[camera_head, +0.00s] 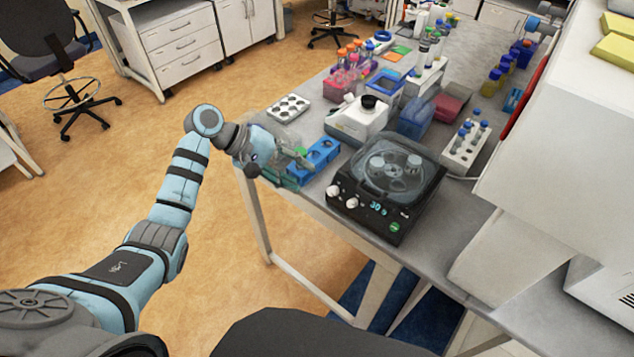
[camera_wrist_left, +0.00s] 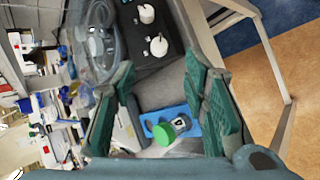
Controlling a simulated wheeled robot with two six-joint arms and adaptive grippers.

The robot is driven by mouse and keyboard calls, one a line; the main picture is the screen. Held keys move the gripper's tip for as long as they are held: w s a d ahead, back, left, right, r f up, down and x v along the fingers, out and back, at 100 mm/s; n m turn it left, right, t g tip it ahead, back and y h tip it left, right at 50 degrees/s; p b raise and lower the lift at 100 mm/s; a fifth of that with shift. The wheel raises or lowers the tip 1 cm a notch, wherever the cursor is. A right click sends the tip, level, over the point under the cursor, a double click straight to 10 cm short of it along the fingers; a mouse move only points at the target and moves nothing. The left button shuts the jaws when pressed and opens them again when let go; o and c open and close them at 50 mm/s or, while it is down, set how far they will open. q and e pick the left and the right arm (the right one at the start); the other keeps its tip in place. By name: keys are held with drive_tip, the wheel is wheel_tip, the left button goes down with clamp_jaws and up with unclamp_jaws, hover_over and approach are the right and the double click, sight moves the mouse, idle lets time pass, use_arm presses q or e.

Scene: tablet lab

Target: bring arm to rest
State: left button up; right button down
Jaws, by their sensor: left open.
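My left arm comes in from the lower left of the head view and reaches to the table's near left edge. Its left gripper (camera_head: 292,162) is open beside a blue rack (camera_head: 322,154). In the wrist view the left gripper (camera_wrist_left: 160,68) shows its two green fingers spread apart. Beyond and between them a small vial with a green cap (camera_wrist_left: 163,134) shows at the blue rack (camera_wrist_left: 188,122). No object is clamped between the fingers. My right gripper is not in view.
A black centrifuge (camera_head: 345,205) with a clear lid stands right of the gripper. A white device (camera_head: 355,122), a white plate with wells (camera_head: 288,108) and tube racks (camera_head: 466,148) crowd the table. Open floor (camera_head: 90,200) lies to the left. A large white cabinet (camera_head: 560,150) stands at right.

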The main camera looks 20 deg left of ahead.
use_arm(q)
drive_tip(key=v, duration=0.3)
drive_tip(key=shift+a+r, duration=0.1)
drive_tip(key=s+a+f+n+y, duration=0.1)
drive_tip(key=s+a+f+y, duration=0.1)
drive_tip(key=f, duration=0.9)
drive_tip(key=s+a+f+n+y, duration=0.1)
drive_tip(key=s+a+f+y, duration=0.1)
drive_tip(key=f, duration=1)
drive_tip(key=s+a+f+m+y+b, duration=0.1)
drive_tip(key=s+a+f+y+b, duration=0.15)
drive_tip(key=s+f, duration=1)
drive_tip(key=s+d+f+m+g+y, duration=0.1)
drive_tip(key=s+f+m, duration=0.3)
drive_tip(key=s, duration=0.9)
drive_tip(key=s+d+f+m+g+y, duration=0.1)
drive_tip(key=s+f+m, duration=0.3)
drive_tip(key=s+f, duration=0.5)
drive_tip(key=s+y, duration=0.1)
drive_tip(key=s, duration=0.4)
drive_tip(key=shift+f, duration=0.25)
